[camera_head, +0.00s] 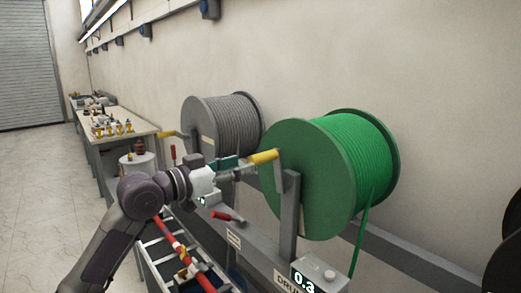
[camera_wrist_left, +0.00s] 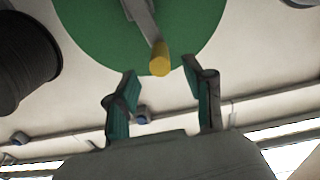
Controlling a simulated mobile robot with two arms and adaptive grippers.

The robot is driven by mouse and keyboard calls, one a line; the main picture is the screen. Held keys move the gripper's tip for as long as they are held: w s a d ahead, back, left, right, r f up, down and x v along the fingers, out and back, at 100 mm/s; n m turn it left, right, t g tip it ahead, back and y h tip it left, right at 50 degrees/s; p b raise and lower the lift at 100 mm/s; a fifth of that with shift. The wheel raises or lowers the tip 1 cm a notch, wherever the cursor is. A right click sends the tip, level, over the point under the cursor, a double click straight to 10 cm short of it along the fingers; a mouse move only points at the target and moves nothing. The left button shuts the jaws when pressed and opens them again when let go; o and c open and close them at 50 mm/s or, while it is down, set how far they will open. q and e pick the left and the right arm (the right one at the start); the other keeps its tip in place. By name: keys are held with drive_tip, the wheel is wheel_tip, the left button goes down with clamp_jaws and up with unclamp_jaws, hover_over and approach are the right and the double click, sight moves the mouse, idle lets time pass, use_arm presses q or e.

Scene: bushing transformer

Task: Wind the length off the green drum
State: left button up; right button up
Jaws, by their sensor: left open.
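The green drum (camera_head: 310,180) is wound with green cable and stands on a grey stand in the head view. A length of green cable (camera_head: 361,235) hangs down from its right side. A crank with a yellow handle (camera_head: 263,157) is on the drum's near face. My left gripper (camera_head: 240,167) is open just left of the yellow handle. In the left wrist view, the handle (camera_wrist_left: 160,62) shows ahead between the two open fingertips (camera_wrist_left: 163,76), against the green flange (camera_wrist_left: 95,35). I cannot tell whether the fingers touch it. My right gripper is not in view.
A grey drum (camera_head: 222,125) with its own yellow crank handle (camera_head: 170,134) stands behind to the left. A counter box (camera_head: 318,274) reading 0.3 sits below the green drum. A red-handled lever (camera_head: 222,215) is on the frame. A workbench (camera_head: 118,123) stands at the far left.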

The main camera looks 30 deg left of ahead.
sight(261, 159)
use_arm(q)
drive_tip(key=p+x, duration=0.2)
drive_tip(key=x, duration=0.4)
drive_tip(key=shift+r, duration=0.15)
drive_tip(key=shift+w+d, duration=0.2)
drive_tip(key=shift+w, duration=0.2)
clamp_jaws()
